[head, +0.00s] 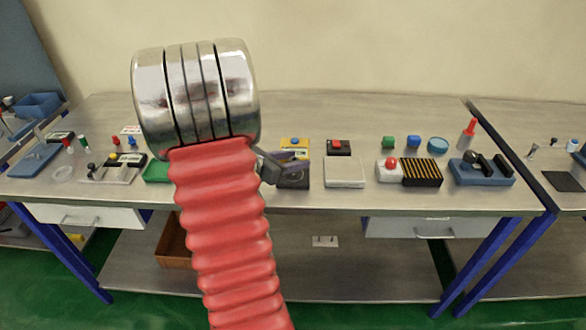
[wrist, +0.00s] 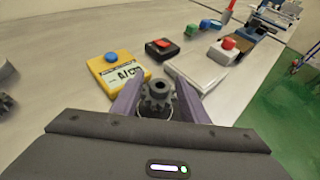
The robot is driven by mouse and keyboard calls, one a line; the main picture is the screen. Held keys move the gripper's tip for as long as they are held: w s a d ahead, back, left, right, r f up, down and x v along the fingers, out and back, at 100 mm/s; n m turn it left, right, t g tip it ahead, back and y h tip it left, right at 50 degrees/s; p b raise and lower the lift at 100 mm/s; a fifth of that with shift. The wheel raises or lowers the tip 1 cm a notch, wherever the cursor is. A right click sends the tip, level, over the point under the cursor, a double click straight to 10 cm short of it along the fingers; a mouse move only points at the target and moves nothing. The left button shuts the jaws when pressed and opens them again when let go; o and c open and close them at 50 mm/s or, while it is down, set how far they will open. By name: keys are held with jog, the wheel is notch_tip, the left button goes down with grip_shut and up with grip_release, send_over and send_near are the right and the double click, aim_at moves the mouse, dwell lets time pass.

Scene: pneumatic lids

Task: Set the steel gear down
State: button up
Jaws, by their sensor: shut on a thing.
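My gripper (wrist: 158,88) has its two purple fingers on either side of a dark grey steel gear (wrist: 157,100), with a toothed rim and a round hub with a hole. The gear sits upright between the fingers, and its lower part is hidden by the gripper body. In the head view my gripper (head: 288,160) shows just right of my red arm, over the front part of the bench; the gear cannot be made out there. Whether the gear touches anything below is not clear.
Beyond the fingers stand a yellow box with a blue button (wrist: 117,70), a black box with a red button (wrist: 162,47) and a pale flat block (wrist: 203,66). Another dark toothed part (wrist: 5,102) lies at far left. The bench (wrist: 60,85) left of the yellow box is bare.

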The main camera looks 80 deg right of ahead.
jog(key=shift+f, duration=1.3)
jog(key=o, duration=1.2)
jog(key=shift+f, duration=0.15)
jog(key=shift+o, duration=0.2)
jog(key=shift+w+a+r, duration=0.35)
jog(key=shift+a, duration=0.1)
jog(key=v, duration=1)
jog(key=shift+w+a+r, duration=0.15)
jog(key=shift+a+r, duration=0.05)
jog(key=shift+a, duration=0.1)
